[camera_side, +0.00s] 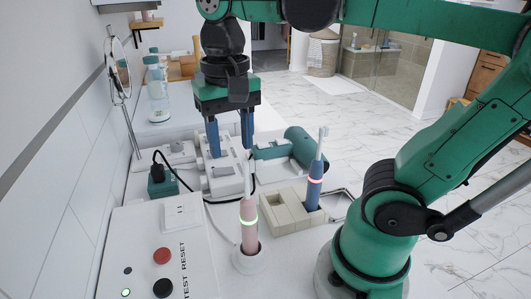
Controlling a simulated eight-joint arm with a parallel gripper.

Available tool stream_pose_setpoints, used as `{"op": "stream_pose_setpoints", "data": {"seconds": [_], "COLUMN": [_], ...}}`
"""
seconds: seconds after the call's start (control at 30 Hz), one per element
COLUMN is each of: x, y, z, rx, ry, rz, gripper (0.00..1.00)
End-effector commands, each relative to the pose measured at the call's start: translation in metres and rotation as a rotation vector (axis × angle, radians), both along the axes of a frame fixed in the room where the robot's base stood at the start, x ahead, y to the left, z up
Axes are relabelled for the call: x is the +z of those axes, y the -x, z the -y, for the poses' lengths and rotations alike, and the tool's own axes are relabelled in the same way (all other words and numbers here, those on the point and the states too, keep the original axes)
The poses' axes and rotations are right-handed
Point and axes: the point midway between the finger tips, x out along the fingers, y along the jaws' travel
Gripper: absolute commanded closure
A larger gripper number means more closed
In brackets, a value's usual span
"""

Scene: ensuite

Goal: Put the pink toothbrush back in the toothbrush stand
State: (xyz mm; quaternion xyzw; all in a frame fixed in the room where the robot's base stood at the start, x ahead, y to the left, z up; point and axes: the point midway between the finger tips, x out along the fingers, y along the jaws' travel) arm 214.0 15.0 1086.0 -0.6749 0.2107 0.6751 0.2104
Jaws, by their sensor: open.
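The pink toothbrush (249,228) stands upright in a small round white base (249,263) at the front middle, with a pale green lit ring. A beige block-shaped stand (281,214) with compartments is behind it to the right. A blue toothbrush (314,188) with a pinkish lit ring stands upright at the block's right end. My gripper (230,151) points down with its blue fingers apart and nothing seen between them. It is behind the pink toothbrush and higher in the picture, over a white device. Its exact height above that device is hard to tell.
A white slotted device (222,174) lies below my gripper, with a green hairdryer (300,147) to its right. A black cable (217,201) curves toward a green plug box (161,183). A control panel (158,255) is front left. A mirror (119,68) and bottle (157,92) stand behind.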

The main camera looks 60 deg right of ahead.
Motion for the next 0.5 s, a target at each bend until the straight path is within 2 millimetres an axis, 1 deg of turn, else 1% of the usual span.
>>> {"op": "stream_pose_setpoints", "data": {"seconds": [0.03,0.1,0.2,0.27,0.37,0.5], "x": [0.001,0.001,0.001,-0.001,-0.010,-0.029], "y": [0.011,0.020,0.028,0.030,0.030,0.030], "z": [-0.005,-0.010,-0.013,-0.014,-0.014,-0.014], "rx": [-0.045,-0.108,-0.161,-0.176,-0.183,-0.183], "ry": [0.000,0.000,0.000,0.000,0.001,0.000], "rz": [0.000,0.000,0.000,0.000,0.001,0.002], "gripper": [0.52,0.52,0.52,0.52,0.52,0.52]}}
